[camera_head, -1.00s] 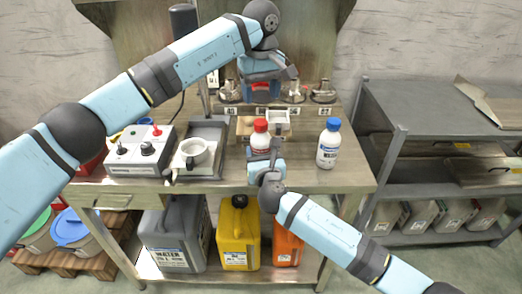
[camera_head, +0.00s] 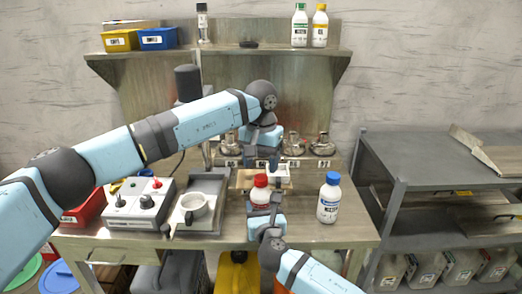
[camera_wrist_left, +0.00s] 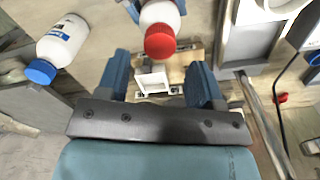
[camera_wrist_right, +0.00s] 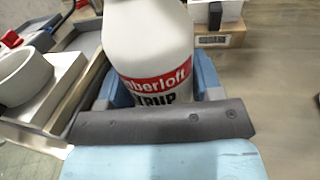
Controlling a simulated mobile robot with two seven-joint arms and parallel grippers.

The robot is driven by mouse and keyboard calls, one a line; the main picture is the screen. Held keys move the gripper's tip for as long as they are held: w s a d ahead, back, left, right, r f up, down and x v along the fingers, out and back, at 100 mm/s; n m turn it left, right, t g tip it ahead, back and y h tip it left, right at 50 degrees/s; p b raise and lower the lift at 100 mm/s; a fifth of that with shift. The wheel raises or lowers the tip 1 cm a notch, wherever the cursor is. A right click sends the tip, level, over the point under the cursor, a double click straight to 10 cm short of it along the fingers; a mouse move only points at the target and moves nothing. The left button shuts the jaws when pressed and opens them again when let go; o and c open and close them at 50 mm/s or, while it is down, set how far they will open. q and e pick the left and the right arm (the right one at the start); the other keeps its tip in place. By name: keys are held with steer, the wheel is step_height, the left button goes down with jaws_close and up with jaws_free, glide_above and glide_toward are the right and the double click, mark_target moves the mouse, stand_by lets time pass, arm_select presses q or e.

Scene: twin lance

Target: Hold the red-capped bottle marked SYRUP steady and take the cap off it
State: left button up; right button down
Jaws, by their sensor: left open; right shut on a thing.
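The bottle (camera_head: 258,198) with a red cap (camera_head: 261,181) stands upright on the workbench. Its label, ending in "YRUP", shows in the right wrist view (camera_wrist_right: 150,45). My right gripper (camera_head: 265,208) is shut on the bottle's body from the front. My left gripper (camera_head: 262,165) is open and empty, just behind and above the cap, fingers pointing down. In the left wrist view the red cap (camera_wrist_left: 160,42) shows beyond the gap between the two open fingers (camera_wrist_left: 160,75), apart from them. The cap is out of the right wrist view.
A blue-capped white bottle (camera_head: 329,200) stands to the right. A tray (camera_head: 212,187) with a white cup (camera_head: 194,207) and a control box (camera_head: 139,205) stand left. A small white holder (camera_wrist_left: 152,80) lies behind the bottle. Metal fittings (camera_head: 322,146) line the back.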

mark_target(261, 177)
arm_select(q)
steer(key=shift+f, duration=2.1)
steer(key=shift+c, duration=0.4)
